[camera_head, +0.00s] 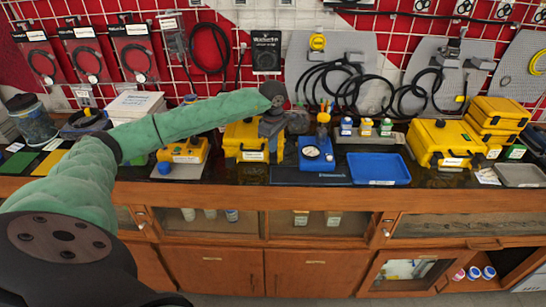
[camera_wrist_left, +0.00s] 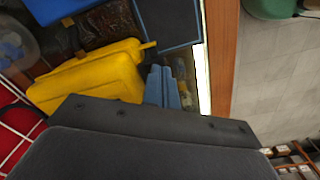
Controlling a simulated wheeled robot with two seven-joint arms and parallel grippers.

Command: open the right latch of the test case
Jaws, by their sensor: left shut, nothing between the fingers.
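A yellow case (camera_head: 245,135) with a white label on its front stands on the bench left of centre, and its lid looks closed. It is probably the test case. Its latches are too small to tell apart. My left gripper (camera_head: 271,130) points down at the right side of this case and hides part of it. In the left wrist view the yellow case (camera_wrist_left: 95,82) lies beside my shut, empty left fingers (camera_wrist_left: 162,84). A small yellow tab (camera_wrist_left: 149,45) sticks out from the case near the fingertips. Contact cannot be told. My right gripper is in neither view.
A blue gauge unit (camera_head: 316,153) stands just right of the gripper, with a blue tray (camera_head: 379,169) beyond it. A smaller yellow box (camera_head: 184,151) is to the left. Another yellow case (camera_head: 442,143) stands at the right. Black cables (camera_head: 350,85) hang behind the bench.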

